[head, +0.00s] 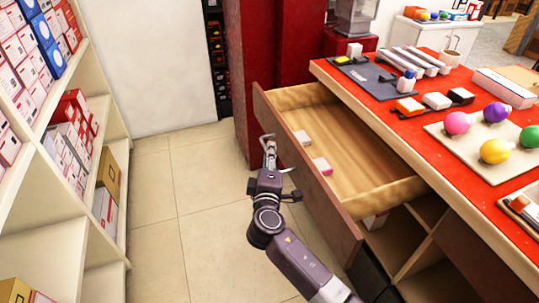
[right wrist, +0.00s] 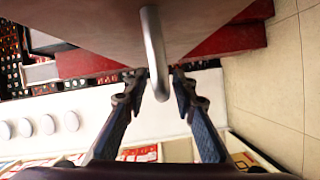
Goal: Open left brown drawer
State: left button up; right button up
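The brown drawer (head: 325,207) under the red-topped counter stands pulled out, its pale wooden inside showing in the head view. Two small blocks lie in it, one whitish (head: 302,137) and one pink and white (head: 321,166). My right gripper (head: 269,143) is at the outer face of the drawer front. In the right wrist view, the metal bar handle (right wrist: 154,50) lies between the fingertips of my right gripper (right wrist: 159,88). Narrow gaps show on both sides of the handle, so the fingers look open around it. My left gripper is out of view.
The counter top (head: 373,111) holds light bulbs, boxes and trays. Open compartments (head: 400,235) lie below it. A white shelf (head: 100,230) with boxes stands on the left. A red cabinet (head: 262,60) stands behind the drawer. The tiled floor (head: 185,190) between shelf and drawer is clear.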

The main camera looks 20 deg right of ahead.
jog(key=v, duration=1.2)
dwell(0.3)
